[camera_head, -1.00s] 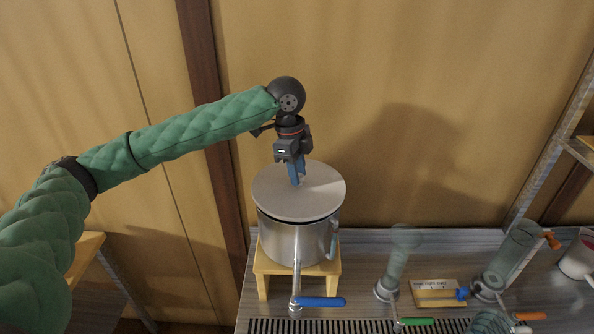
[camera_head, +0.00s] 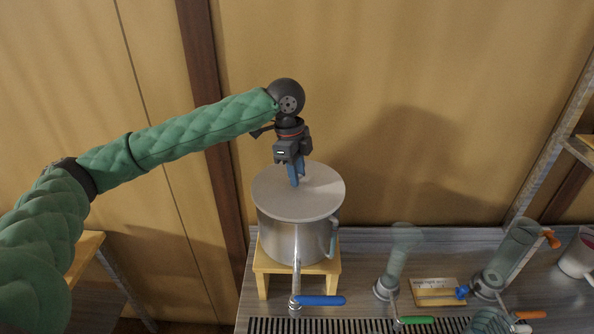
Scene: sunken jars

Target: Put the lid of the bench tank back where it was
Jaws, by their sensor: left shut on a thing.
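The bench tank (camera_head: 283,240) is a metal pot on a wooden stand, with a spout and a blue-handled tap (camera_head: 320,300) at its front. The round grey lid (camera_head: 320,195) covers the tank's mouth and looks level. From this angle I cannot tell whether it rests fully on the rim. My left gripper (camera_head: 297,182) points down at the middle of the lid. Its blue fingers are shut on the lid's grip, which they hide. My right gripper is not in view.
The wooden stand (camera_head: 262,268) is on a grey bench with a slotted drain (camera_head: 360,325) in front. To the right are clear jars (camera_head: 403,250) and (camera_head: 515,250), green and orange tap handles, a small labelled wooden block (camera_head: 433,292) and a white mug (camera_head: 577,258). A wall stands behind.

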